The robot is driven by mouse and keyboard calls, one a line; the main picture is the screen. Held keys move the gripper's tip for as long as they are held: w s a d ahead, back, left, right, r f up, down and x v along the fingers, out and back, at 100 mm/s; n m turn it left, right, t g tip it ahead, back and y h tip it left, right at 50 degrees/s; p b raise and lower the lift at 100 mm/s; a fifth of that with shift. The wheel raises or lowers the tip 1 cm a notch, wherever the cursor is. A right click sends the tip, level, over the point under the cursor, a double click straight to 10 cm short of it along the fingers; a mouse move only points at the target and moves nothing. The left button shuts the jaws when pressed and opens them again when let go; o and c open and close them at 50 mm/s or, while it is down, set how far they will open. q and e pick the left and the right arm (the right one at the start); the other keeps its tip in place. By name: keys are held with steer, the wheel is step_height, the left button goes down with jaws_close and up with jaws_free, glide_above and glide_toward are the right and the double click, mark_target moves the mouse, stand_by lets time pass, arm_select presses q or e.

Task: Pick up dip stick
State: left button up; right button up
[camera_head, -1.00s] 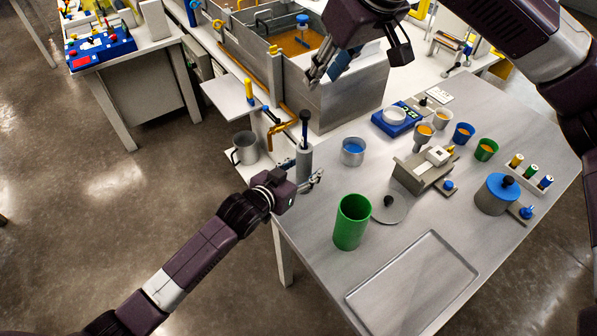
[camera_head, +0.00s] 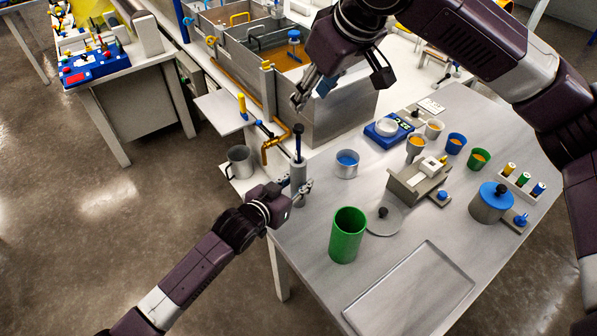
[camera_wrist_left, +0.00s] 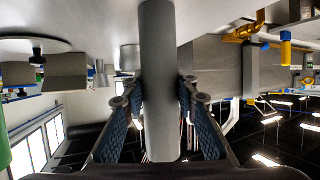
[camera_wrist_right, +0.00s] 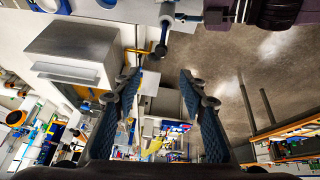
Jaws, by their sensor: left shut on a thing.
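The dip stick appears to be the dark blue-handled rod (camera_head: 298,143) standing upright in a grey tube (camera_head: 299,172) at the table's left corner. Its dark knob (camera_wrist_right: 162,50) shows near the top of the right wrist view. My left gripper (camera_head: 298,187) is shut around the grey tube, with a finger pad on each side of the tube (camera_wrist_left: 159,90) in the left wrist view. How far the rod reaches inside the tube is hidden. My right gripper (camera_head: 338,88) is open and empty, above and to the right of the rod, near the bath's front wall.
The resin bath (camera_head: 330,112) with orange resin stands behind. An orange tap pipe (camera_head: 275,143) and a grey mug (camera_head: 240,161) are left of the tube. A green cup (camera_head: 347,236), a metal cup (camera_head: 346,164) and a lid (camera_head: 384,222) stand to the right. A tray (camera_head: 412,295) lies in front.

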steer(key=w+a+f+n+t, duration=0.2)
steer(key=a+f+n, duration=0.3)
steer(key=f+n, duration=0.3)
steer(key=n+t+h, duration=0.6)
steer(key=n+t, duration=0.5)
steer(key=n, duration=0.7)
glide_toward(297, 134)
steer(key=w, duration=0.4)
steer(key=w+d, duration=0.1)
steer(key=w, duration=0.1)
steer(key=shift+w+r, duration=0.15)
steer(key=shift+w, duration=0.15)
steer(key=w, duration=0.2)
steer(key=w+d, duration=0.1)
steer(key=w, duration=0.1)
steer(key=shift+w, duration=0.3)
steer(key=shift+s+a, duration=0.1)
jaws_close()
